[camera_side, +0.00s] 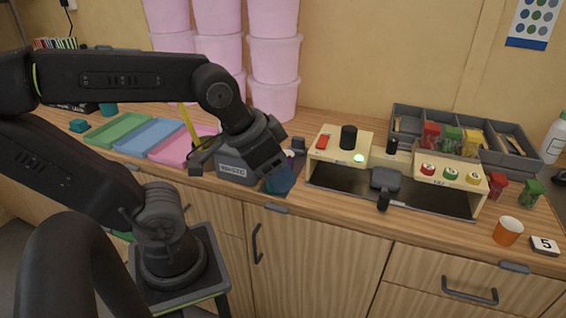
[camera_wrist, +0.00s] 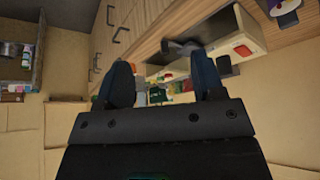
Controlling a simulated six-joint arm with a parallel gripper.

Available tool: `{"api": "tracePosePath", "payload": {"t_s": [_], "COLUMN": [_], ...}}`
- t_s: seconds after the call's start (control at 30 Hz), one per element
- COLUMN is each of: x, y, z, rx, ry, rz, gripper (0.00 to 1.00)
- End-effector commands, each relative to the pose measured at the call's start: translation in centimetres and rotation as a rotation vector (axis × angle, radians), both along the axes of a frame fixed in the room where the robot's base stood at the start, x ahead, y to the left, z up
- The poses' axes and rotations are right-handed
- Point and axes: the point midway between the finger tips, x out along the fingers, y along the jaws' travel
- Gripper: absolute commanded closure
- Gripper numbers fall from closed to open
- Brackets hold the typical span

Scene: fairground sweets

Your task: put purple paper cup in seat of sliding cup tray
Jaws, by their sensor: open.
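My gripper (camera_side: 281,184) points down and to the right, left of the machine with the sliding cup tray. Its two dark blue fingers stand apart in the wrist view (camera_wrist: 162,75), with nothing held between them. A purple, white-rimmed thing (camera_wrist: 287,5), probably the purple paper cup, is cut off at that view's upper right edge. A small purple and white patch (camera_side: 290,154) shows behind my gripper in the side view; the rest is hidden. The sliding cup tray (camera_side: 385,179) is a dark plate with a handle, between the machine's two cream blocks.
An orange cup (camera_side: 507,231) and a card marked 5 (camera_side: 545,245) stand at the right front. A grey waste box (camera_side: 236,172) is close beside my gripper. Coloured trays (camera_side: 152,136) lie left, a divided grey bin (camera_side: 405,118) behind, and pink tubs (camera_side: 273,60) at the wall.

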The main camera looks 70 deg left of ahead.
Motion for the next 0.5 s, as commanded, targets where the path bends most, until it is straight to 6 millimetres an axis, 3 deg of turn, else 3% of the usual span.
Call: {"api": "tracePosePath", "payload": {"t_s": [0.17, 0.27, 0.37, 0.5], "x": [0.3, 1.5, 3.8, 7.7], "y": [0.3, 1.3, 3.7, 8.5], "z": [0.1, 0.5, 0.9, 1.1], "rx": [-0.002, -0.016, -0.039, -0.068], "ry": [0.006, 0.034, 0.080, 0.125], "rz": [0.023, 0.133, 0.354, 0.757], "gripper": [0.38, 0.38, 0.38, 0.38]}}
